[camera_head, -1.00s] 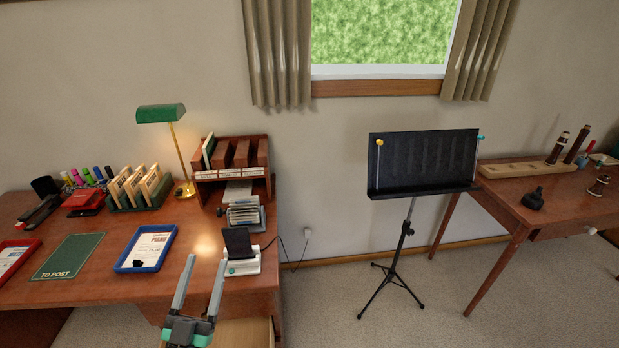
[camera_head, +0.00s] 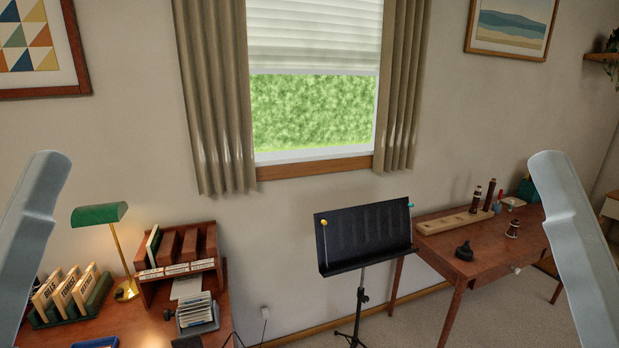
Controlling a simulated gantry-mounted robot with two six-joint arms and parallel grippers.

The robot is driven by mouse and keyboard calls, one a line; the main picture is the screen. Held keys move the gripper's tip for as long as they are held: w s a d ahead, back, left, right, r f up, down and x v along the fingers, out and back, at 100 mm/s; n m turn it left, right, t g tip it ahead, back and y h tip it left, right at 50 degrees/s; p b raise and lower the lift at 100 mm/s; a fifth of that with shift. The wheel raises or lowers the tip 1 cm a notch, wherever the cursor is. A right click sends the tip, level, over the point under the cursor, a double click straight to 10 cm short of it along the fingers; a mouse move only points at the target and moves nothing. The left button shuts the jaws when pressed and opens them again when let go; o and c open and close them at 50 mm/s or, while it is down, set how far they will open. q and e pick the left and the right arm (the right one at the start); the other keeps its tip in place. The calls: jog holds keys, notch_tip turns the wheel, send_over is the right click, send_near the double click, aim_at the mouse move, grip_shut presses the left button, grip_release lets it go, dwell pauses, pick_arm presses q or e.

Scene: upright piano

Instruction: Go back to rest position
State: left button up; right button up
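Neither gripper shows in the head view. A pale grey part of my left arm rises along the left edge. A similar part of my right arm rises along the right edge. The two are far apart, with the window and music stand between them. Whatever my grippers hold, if anything, is out of the picture.
A black music stand (camera_head: 365,235) stands below the window (camera_head: 312,110). A desk (camera_head: 220,325) at lower left bears a green lamp (camera_head: 99,214), a wooden sorter (camera_head: 180,265) and a card rack (camera_head: 70,300). A table (camera_head: 490,243) with woodwind parts is at right.

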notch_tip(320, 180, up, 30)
jog(key=p, duration=2.7)
